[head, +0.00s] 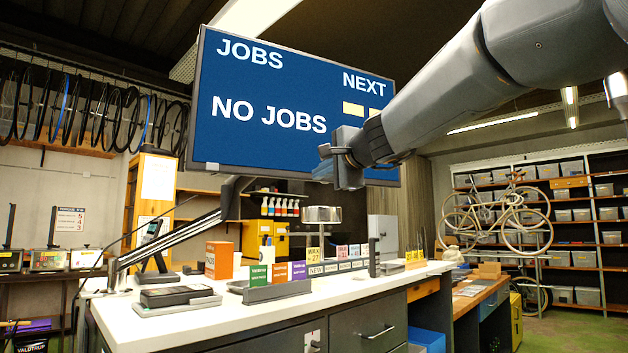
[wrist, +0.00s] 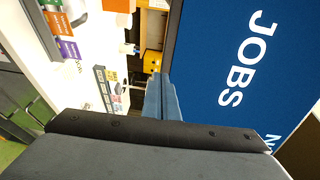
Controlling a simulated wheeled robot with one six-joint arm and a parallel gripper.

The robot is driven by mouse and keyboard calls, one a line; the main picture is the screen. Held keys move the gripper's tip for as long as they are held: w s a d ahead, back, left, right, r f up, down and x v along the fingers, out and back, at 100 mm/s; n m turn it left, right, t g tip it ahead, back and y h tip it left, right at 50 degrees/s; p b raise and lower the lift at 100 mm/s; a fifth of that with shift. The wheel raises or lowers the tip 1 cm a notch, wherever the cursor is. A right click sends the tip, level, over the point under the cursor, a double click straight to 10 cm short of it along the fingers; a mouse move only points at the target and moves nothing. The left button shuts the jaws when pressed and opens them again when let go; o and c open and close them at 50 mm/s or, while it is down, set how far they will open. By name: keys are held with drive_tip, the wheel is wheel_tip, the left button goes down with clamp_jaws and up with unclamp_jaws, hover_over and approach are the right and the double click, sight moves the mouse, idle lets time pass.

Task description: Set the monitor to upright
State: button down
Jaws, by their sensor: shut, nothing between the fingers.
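The monitor (head: 270,85) is a large dark-framed screen with a blue "JOBS / NO JOBS" display. It is held above the bench by a jointed support arm (head: 180,232). Its left edge leans slightly in the head view; I cannot tell its exact tilt. My gripper (head: 325,172) is shut and empty, by the lower part of the screen, right of its middle. My forearm covers the screen's right side. In the wrist view, the shut fingers (wrist: 160,98) are beside the edge of the monitor (wrist: 225,60). I cannot tell whether they touch it.
Shelves with bins and a bicycle (head: 495,215) stand at the back right. Wheels hang at the left.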

drive_tip(key=b+v, duration=0.1)
drive_tip(key=v, duration=0.8)
drive_tip(key=shift+f, duration=0.3)
drive_tip(key=shift+w, duration=0.1)
drive_tip(key=s+d+f+n+g+h+p, duration=0.1)
drive_tip(key=s+f+n+g+p, duration=0.15)
drive_tip(key=f, duration=0.85)
drive_tip(key=s+d+f+n+g+h+p, duration=0.1)
drive_tip(key=s+f+n+g, duration=0.15)
drive_tip(key=f, duration=0.95)
drive_tip(key=s+f+n+g+h+p, duration=0.15)
drive_tip(key=f+g, duration=0.25)
drive_tip(key=f, duration=0.7)
drive_tip(key=s+d+f+n+g+h+p, duration=0.1)
drive_tip(key=s+d+f+n+g+p, duration=0.1)
drive_tip(key=s+f, duration=0.7)
drive_tip(key=s+d+f+n+g+h+p, duration=0.2)
drive_tip(key=s+d+f+n+g, duration=0.2)
drive_tip(key=s+f, duration=0.6)
drive_tip(key=s+n+g, duration=0.1)
drive_tip(key=s, duration=0.3)
drive_tip(key=shift+s+d+p, duration=0.3)
drive_tip(key=shift+d+p, duration=0.05)
drive_tip(key=shift+w, duration=0.1)
